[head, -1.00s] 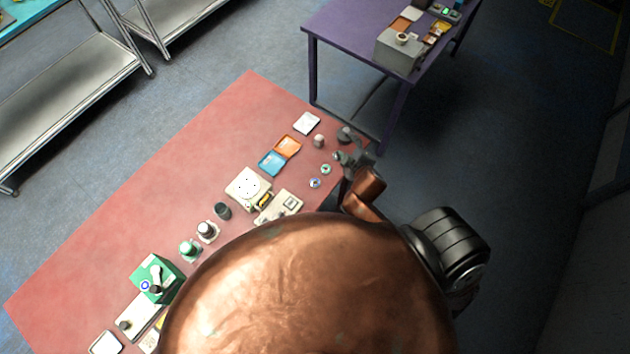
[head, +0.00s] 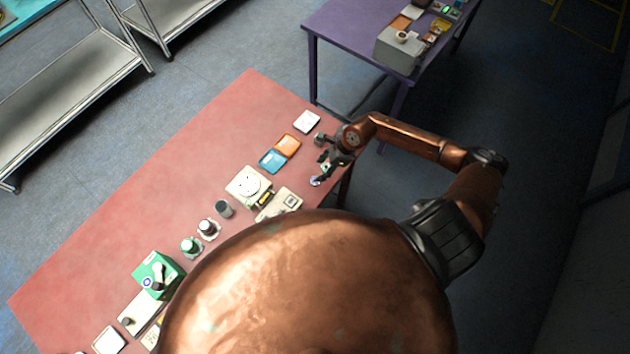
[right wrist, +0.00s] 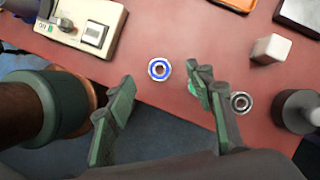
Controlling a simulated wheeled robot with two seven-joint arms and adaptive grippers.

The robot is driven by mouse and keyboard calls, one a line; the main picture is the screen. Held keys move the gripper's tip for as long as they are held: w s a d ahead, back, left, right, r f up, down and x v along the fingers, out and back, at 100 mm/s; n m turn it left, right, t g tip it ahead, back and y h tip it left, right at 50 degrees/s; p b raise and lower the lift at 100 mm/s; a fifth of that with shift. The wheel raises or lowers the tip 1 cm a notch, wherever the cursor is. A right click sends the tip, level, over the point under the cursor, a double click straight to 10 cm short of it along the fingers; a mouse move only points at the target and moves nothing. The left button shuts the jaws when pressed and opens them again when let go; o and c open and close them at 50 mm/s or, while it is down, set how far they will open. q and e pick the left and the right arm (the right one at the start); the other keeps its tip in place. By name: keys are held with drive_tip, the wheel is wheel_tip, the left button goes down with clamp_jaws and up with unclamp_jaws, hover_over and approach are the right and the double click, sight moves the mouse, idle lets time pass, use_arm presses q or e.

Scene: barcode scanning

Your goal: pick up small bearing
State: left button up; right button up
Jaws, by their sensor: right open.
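A blue-ringed bearing (right wrist: 159,69) lies flat on the red table near its edge; it also shows in the head view (head: 315,182). A grey bearing (right wrist: 241,102) lies to its right in the wrist view, just outside the right-hand finger. A bright green part (right wrist: 203,96) shows at that finger, mostly hidden by it; I cannot tell which bearing is the small one. My right gripper (right wrist: 161,77) is open and empty, with its fingertips either side of the blue-ringed bearing in the picture. Contact is not visible. My left gripper is out of view.
A switch box (right wrist: 75,25) stands left of the bearings in the wrist view. A white block (right wrist: 271,48) and a dark cylinder (right wrist: 301,111) stand to the right. Orange (head: 287,145) and blue (head: 272,161) trays lie behind.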

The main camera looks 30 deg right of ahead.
wheel_tip(320, 180, down, 3)
drive_tip(key=shift+r, duration=0.2)
drive_tip(key=p+x, duration=0.1)
drive_tip(key=x, duration=0.1)
drive_tip(key=s+p+x, duration=0.1)
drive_tip(key=x, duration=0.1)
drive_tip(key=shift+w+f, duration=0.1)
drive_tip(key=shift+f, duration=0.15)
drive_tip(key=shift+w+a+f, duration=0.15)
drive_tip(key=shift+f, duration=0.4)
drive_tip(key=shift+c, duration=0.6)
drive_tip(key=c, duration=1.2)
